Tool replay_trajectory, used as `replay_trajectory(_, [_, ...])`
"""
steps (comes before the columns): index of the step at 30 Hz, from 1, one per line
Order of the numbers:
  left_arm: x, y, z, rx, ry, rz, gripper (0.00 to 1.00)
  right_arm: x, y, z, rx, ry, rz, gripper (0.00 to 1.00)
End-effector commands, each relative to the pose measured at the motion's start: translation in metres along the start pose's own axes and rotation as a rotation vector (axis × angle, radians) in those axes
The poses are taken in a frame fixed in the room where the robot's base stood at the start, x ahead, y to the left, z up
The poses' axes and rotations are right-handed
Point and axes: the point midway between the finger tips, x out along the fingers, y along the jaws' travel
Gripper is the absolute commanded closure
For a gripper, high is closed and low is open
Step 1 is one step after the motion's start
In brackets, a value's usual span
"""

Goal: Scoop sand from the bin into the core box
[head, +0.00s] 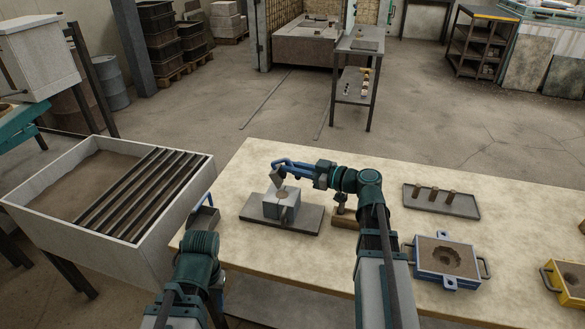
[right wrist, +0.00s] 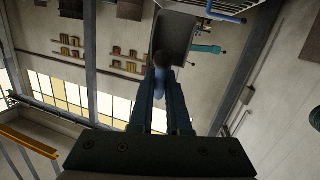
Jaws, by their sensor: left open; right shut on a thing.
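The sand bin (head: 40,207) stands at the left, with brown sand (head: 85,185) and a slatted grate over its right part. The grey core box (head: 283,208) sits on a dark plate (head: 262,224) on the table. My right gripper (head: 318,172) is shut on the ladle's blue handle (head: 292,164); the right wrist view shows the fingers (right wrist: 160,90) around it. The ladle's grey scoop (head: 278,178) is tilted just above the core box's top opening. The right wrist view also shows the scoop (right wrist: 172,40); sand in it cannot be made out. My left gripper (head: 204,218) is open near the table's left edge, its fingertips unclear.
A wooden block (head: 343,217) stands right of the core box, partly behind my right arm. A tray with small cylinders (head: 441,201), a blue moulding box (head: 445,260) and a yellow box (head: 568,283) lie farther right. The table's (head: 480,175) far edge is clear.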

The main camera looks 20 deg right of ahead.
Motion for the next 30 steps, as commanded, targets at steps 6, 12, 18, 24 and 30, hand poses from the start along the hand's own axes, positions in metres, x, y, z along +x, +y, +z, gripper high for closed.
replay_trajectory(6, [0.008, 0.001, 0.000, 0.000, 0.000, 0.000, 0.50, -0.001, 0.000, 0.003, 0.005, 0.021, 0.002, 1.00])
replay_trajectory(12, [0.018, 0.002, -0.001, 0.000, 0.000, 0.000, 0.50, -0.004, 0.000, 0.006, 0.012, 0.057, 0.005, 1.00])
replay_trajectory(18, [0.023, 0.002, -0.001, 0.000, 0.000, 0.000, 0.50, -0.006, 0.000, 0.005, 0.017, 0.085, 0.006, 1.00])
replay_trajectory(24, [0.022, 0.002, -0.001, 0.000, 0.000, 0.000, 0.50, -0.006, 0.001, 0.004, 0.017, 0.086, 0.006, 1.00])
replay_trajectory(30, [0.022, 0.002, -0.001, 0.000, 0.000, 0.000, 0.50, -0.006, 0.001, 0.004, 0.017, 0.086, 0.007, 1.00])
